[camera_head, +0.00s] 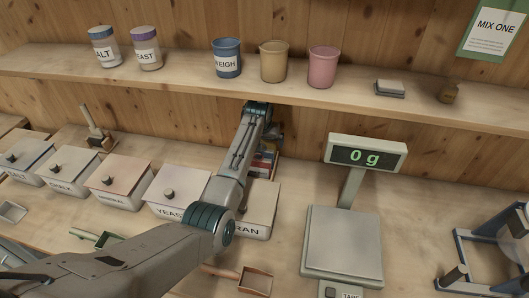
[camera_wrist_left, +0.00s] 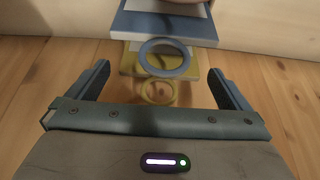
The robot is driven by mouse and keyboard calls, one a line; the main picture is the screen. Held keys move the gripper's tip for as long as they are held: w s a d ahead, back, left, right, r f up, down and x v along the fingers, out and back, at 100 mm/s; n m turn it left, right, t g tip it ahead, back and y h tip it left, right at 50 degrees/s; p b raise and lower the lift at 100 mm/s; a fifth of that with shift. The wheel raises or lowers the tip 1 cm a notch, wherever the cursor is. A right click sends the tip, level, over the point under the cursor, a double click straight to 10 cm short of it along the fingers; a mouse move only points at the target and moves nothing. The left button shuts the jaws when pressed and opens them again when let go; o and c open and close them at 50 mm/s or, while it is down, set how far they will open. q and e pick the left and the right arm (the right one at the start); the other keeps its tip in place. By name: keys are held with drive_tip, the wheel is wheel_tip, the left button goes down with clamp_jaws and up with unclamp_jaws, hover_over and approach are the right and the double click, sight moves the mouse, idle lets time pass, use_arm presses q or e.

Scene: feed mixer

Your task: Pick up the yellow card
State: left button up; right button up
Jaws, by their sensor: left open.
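The yellow card (camera_wrist_left: 130,62) shows in the left wrist view, partly hidden under a blue card (camera_wrist_left: 168,28). A yellow ring (camera_wrist_left: 157,94) sticks out below a blue ring (camera_wrist_left: 165,58), toward my gripper. My left gripper (camera_wrist_left: 160,76) is open, with one finger on each side of the rings; I cannot see it touching them. In the head view my left arm reaches to below the shelf, near a small stack of coloured cards (camera_head: 264,162). The arm hides part of that stack, and I cannot make out the yellow card there. My right gripper is not in view.
Lidded bins (camera_head: 122,180) stand left of the arm. The bran bin (camera_head: 262,203) is close below the cards. A scale (camera_head: 343,240) reading 0 g stands to the right. The shelf (camera_head: 180,70) above holds jars and cups.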

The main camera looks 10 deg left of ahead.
use_arm(q)
drive_tip(key=c, duration=1.2)
drive_tip(key=shift+c, duration=0.3)
drive_tip(key=shift+r, duration=0.15)
